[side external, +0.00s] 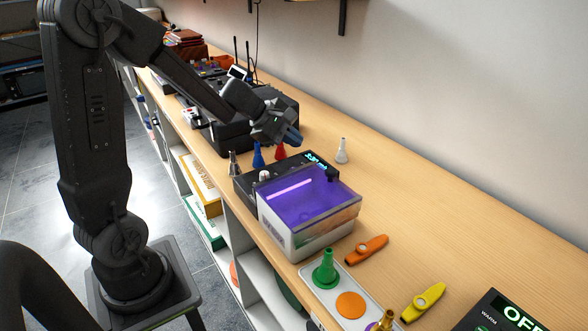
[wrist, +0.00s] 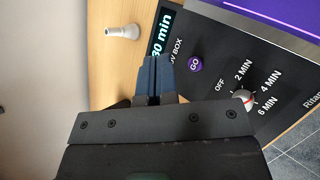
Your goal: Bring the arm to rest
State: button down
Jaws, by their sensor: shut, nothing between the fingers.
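My gripper (side external: 294,139) is shut and empty, above the bench at the back end of the UV box (side external: 318,208). In the wrist view its blue fingertips (wrist: 155,75) are together beside the box's control panel. The panel shows a purple GO button (wrist: 195,64), a dial (wrist: 244,100) and a display (wrist: 162,32) reading "30 min". The box has a clear lid and glows purple inside. A grey mouthpiece (side external: 342,151) stands upright on the bench; it also shows in the wrist view (wrist: 123,31). A blue one (side external: 258,156), a red one (side external: 280,152) and a dark one (side external: 233,163) stand near the gripper.
A black case (side external: 232,137) lies behind the gripper. In front are an orange kazoo (side external: 366,249), a yellow kazoo (side external: 424,301), a tray with a green mouthpiece (side external: 325,270) and an "OFF" display (side external: 520,315). The right side of the bench (side external: 440,215) is clear.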

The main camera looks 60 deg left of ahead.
jog(key=s+d+r+m+g, duration=0.1)
jog(key=s+d+r+m, duration=0.2)
jog(key=d+m, duration=0.25)
jog(key=s+d+r+m+g, duration=0.1)
jog(key=s+d+r+m, duration=0.25)
jog(key=d+m, duration=0.2)
jog(key=s+d+r+m+y, duration=0.1)
jog(key=s+d+m+y, duration=0.2)
jog(key=s+m, duration=0.8)
jog(key=s, duration=0.3)
jog(key=shift+s+g+y, duration=0.35)
jog(key=shift+g+y, duration=0.05)
